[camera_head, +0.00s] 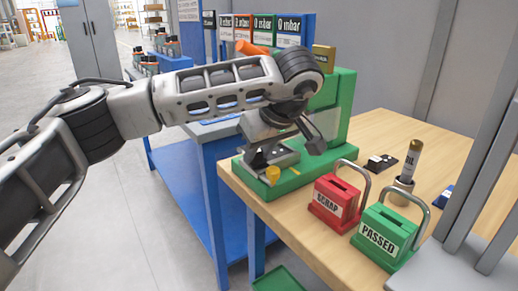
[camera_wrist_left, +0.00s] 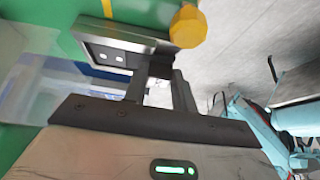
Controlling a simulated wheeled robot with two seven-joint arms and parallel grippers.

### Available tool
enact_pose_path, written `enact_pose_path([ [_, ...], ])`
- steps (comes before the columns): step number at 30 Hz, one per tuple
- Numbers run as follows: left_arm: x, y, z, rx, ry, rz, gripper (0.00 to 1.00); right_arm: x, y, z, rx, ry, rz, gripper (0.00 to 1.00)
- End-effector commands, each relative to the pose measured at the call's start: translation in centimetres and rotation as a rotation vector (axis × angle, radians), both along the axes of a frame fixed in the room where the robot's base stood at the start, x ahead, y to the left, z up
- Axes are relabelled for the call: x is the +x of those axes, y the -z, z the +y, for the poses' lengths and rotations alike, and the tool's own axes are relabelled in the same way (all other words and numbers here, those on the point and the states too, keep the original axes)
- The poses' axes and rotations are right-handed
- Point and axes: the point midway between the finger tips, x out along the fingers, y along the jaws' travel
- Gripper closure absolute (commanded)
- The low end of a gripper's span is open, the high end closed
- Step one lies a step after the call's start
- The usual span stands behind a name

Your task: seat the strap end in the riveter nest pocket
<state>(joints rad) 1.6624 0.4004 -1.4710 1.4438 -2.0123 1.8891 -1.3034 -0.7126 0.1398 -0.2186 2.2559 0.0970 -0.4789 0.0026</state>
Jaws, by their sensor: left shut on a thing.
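My left gripper (camera_head: 262,157) is low over the nest on the green riveter (camera_head: 335,105). In the left wrist view its two fingers (camera_wrist_left: 160,92) are shut on the dark strap, which is mostly hidden between them. The strap end (camera_wrist_left: 108,56), dark with two pale spots, shows inside the metal rim of the nest pocket (camera_wrist_left: 92,24). I cannot tell whether it lies flat on the pocket floor. In the head view the gripper hides most of the pocket. My right gripper is not in view.
A yellow knob (camera_head: 272,174) sits close beside the nest and also shows in the wrist view (camera_wrist_left: 188,27). Red SCRAP box (camera_head: 332,202) and green PASSED box (camera_head: 383,238) stand on the wooden bench. A dark piece (camera_head: 382,161) and an upright tube (camera_head: 411,162) are behind them.

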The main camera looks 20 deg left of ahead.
Motion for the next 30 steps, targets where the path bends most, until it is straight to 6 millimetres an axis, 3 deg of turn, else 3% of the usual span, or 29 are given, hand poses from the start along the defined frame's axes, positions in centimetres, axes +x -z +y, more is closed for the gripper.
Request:
enact_pose_path([
  [10,0.0,0.4,0.0,-0.001,0.0,-0.001,0.96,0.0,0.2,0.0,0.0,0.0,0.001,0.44],
  [11,0.0,0.3,0.0,-0.001,0.0,-0.001,0.65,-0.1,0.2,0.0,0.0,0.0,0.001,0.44],
  [12,0.0,0.3,0.0,-0.001,0.0,-0.001,0.54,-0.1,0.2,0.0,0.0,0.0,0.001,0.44],
  [13,0.0,0.3,0.0,-0.001,0.0,-0.001,0.52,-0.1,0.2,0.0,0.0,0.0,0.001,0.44],
  [23,0.0,-0.2,0.0,-0.001,0.0,-0.001,0.52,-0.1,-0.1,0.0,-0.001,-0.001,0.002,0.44],
  [30,-1.1,-3.6,-1.6,-0.001,0.003,-0.005,0.52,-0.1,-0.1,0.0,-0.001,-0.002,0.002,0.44],
])
